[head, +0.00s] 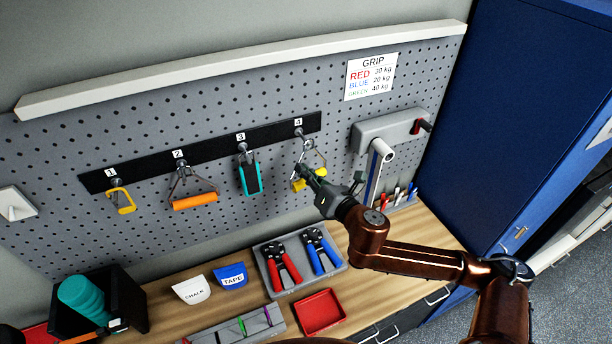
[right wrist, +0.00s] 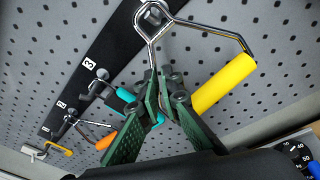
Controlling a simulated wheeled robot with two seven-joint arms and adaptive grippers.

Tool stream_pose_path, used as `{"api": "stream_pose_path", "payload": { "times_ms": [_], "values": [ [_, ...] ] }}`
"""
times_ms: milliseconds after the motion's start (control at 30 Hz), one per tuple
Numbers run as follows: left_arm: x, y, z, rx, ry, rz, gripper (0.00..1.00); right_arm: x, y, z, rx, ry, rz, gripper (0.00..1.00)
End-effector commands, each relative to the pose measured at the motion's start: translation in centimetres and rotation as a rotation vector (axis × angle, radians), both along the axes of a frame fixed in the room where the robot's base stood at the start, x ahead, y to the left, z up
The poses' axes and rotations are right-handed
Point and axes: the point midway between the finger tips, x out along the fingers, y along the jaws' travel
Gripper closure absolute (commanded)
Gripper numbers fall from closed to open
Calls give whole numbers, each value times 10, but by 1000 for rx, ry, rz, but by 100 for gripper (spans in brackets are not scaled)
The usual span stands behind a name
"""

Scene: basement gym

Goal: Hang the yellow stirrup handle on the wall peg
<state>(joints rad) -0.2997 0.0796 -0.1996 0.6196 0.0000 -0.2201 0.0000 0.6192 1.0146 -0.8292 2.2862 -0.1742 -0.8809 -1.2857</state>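The yellow stirrup handle (head: 309,180) is at peg 4 (head: 299,134), the rightmost peg on the black strip. In the right wrist view its yellow grip (right wrist: 223,83) is tilted, and the top of its wire frame meets the peg (right wrist: 153,15). I cannot tell whether the loop is fully around the peg. My right gripper (head: 302,173) reaches in from the right. In the right wrist view its green fingers (right wrist: 163,84) close together on the left side of the wire frame, partly hiding it.
Peg 3 holds a teal-handled item (head: 249,177), peg 2 an orange stirrup handle (head: 194,201), peg 1 a yellow hook-shaped handle (head: 122,201). A grey wall unit (head: 390,130) is to the right. The bench below holds a tray with red and blue hand grippers (head: 284,263) and a red tray (head: 320,312).

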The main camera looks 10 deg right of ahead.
Motion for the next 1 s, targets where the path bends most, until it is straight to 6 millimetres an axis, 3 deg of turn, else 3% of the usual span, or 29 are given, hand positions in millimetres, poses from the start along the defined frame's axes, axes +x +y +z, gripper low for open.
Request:
{"api": "stream_pose_path", "payload": {
  "times_ms": [600, 1000],
  "values": [
    [0, 0, -13, 0, 0, 0, 75, 35, 6, -1, 0, -4, -1, 100],
    [0, 0, -13, 0, 0, -1, 75, 45, 9, -14, -1, -3, 1, 100]
  ]
}}
